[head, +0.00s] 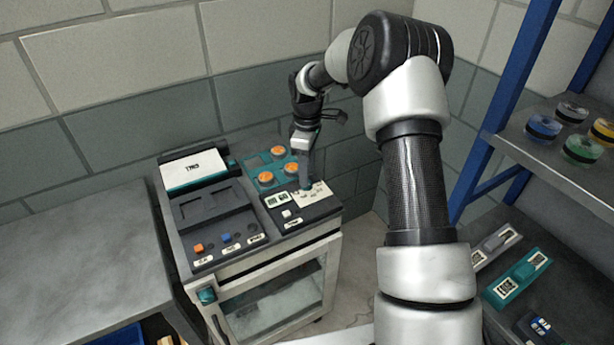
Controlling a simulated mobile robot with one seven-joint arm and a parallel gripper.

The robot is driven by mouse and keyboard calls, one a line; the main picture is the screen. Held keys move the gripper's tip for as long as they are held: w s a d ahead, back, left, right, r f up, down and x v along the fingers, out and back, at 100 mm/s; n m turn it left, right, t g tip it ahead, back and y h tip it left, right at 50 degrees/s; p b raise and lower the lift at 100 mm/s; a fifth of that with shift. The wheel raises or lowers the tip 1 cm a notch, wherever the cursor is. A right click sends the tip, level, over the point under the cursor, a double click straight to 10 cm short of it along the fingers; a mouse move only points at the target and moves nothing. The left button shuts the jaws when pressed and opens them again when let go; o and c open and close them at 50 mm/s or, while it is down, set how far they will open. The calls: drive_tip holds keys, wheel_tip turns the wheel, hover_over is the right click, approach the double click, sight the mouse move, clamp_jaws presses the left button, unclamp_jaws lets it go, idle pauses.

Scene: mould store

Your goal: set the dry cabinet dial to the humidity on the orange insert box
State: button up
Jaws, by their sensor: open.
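The dry cabinet (270,262) stands in the middle, with a glass-fronted door and controls on its sloping top. A pale scale plate (322,195) lies at the right of the top; its marks are too small to read. My gripper (306,184) points down over this plate, open. Its fingers cover the spot where a dial would sit, so I cannot make out the dial or whether I touch it. A small white display (277,199) is left of the plate; its digits are unclear. I cannot identify an orange insert box in this view.
Several orange round knobs (265,178) sit close left of my gripper. A bare grey bench (70,262) is at left. At right, a blue-framed shelf (520,152) carries coloured round pieces, with a teal labelled box (515,279) below. The wall is close behind.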

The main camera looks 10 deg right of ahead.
wheel_tip(320, 180, up, 15)
drive_tip(key=shift+f, duration=0.15)
drive_tip(key=s+r+m+t+h+p, duration=0.1)
drive_tip(key=s+r+m+t+p, duration=0.35)
drive_tip(key=s+r, duration=1.2)
drive_tip(key=s+f+m+t+y, duration=0.1)
drive_tip(key=s+m, duration=0.7)
drive_tip(key=s, duration=0.9)
drive_tip(key=shift+s+f+b, duration=0.25)
drive_tip(key=shift+f+b, duration=0.1)
drive_tip(key=shift+f, duration=0.55)
